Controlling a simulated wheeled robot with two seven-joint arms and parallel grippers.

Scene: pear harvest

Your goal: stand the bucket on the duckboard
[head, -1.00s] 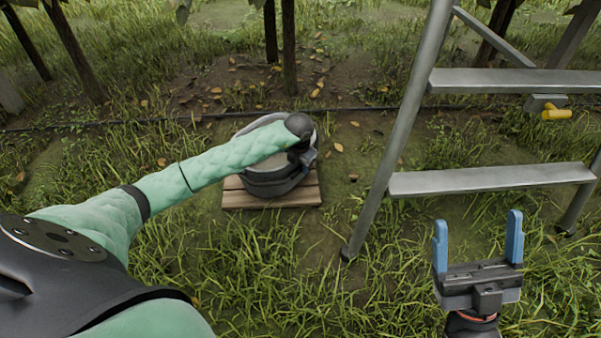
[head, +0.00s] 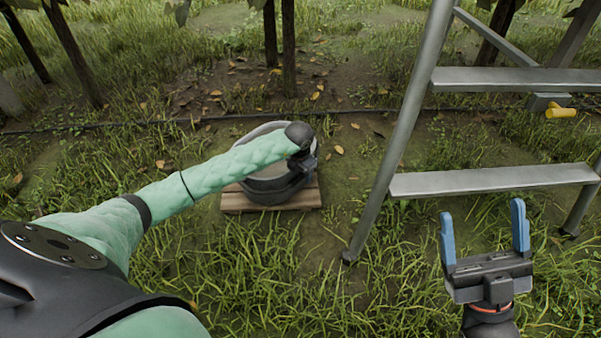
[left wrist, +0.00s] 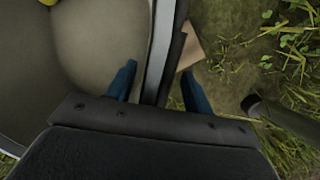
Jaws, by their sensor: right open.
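The grey bucket (head: 266,188) stands upright on or just over the wooden duckboard (head: 245,203); my arm covers part of its top. My left gripper (head: 303,163) is at the bucket's right rim. In the left wrist view, its blue fingers (left wrist: 157,85) are on either side of the bucket's wall (left wrist: 163,45), one inside and one outside. Narrow gaps seem to show beside the wall, so its grip is unclear. A corner of the duckboard (left wrist: 191,52) shows beyond the wall. My right gripper (head: 484,235) is open and empty over the grass.
A metal stepladder (head: 490,179) stands to the right of the bucket, with a yellow-handled tool (head: 558,111) on it. A dark hose (head: 150,124) and tree trunks (head: 289,50) lie behind. Grass in front is clear.

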